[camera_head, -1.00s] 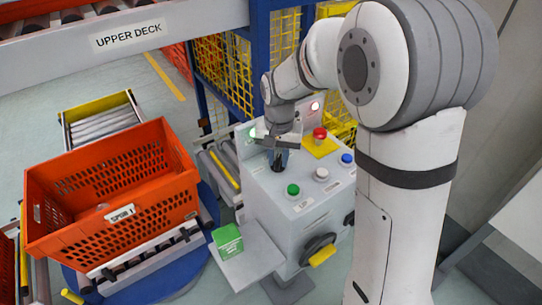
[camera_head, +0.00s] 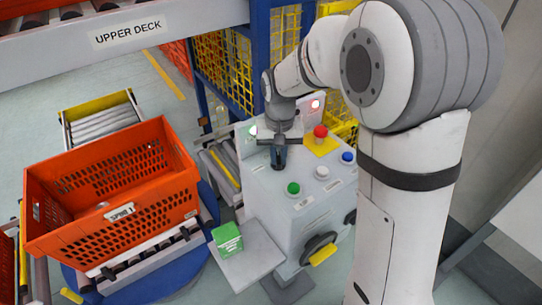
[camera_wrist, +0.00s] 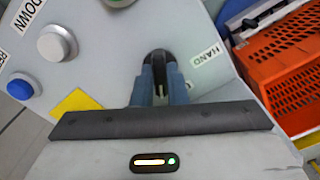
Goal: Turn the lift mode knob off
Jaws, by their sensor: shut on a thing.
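In the wrist view the knob (camera_wrist: 158,58) shows as a dark rounded shape between the blue-grey fingers of my gripper (camera_wrist: 160,82). My gripper is shut on it, pointing down at the panel. A HAND label (camera_wrist: 206,53) is beside the knob. In the head view my gripper (camera_head: 279,160) stands over the knob and mostly hides it. The knob's pointer direction cannot be read.
A green button (camera_head: 293,188), white button (camera_head: 322,172), blue button (camera_head: 347,157) and red stop button (camera_head: 320,131) on a yellow plate share the panel. A green box (camera_head: 227,239) sits on the side shelf. An orange tote (camera_head: 130,235) stands at left on rollers.

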